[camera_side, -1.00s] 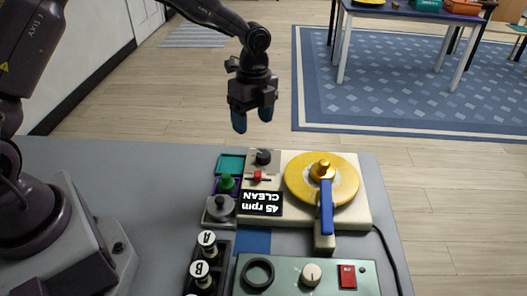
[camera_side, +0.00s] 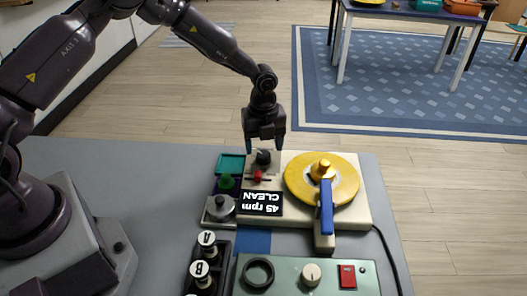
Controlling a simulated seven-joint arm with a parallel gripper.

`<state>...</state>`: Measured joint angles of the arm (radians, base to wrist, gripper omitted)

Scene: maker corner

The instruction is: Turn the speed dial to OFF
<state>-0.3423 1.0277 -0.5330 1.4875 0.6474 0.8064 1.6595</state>
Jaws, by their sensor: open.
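The speed dial looks to be the black knob (camera_side: 263,157) at the back left of the cream turntable unit (camera_side: 358,207). The gripper is open and holds nothing. I cannot tell whether the fingers touch the knob. The knob's markings are too small to read.
A yellow platter (camera_side: 297,190) with a blue arm (camera_side: 326,207) is right of the knob. Coloured trays (camera_side: 230,163) stand to the left. A green panel (camera_side: 285,276) and a rack with knobs marked A and B (camera_side: 207,239) are in front.

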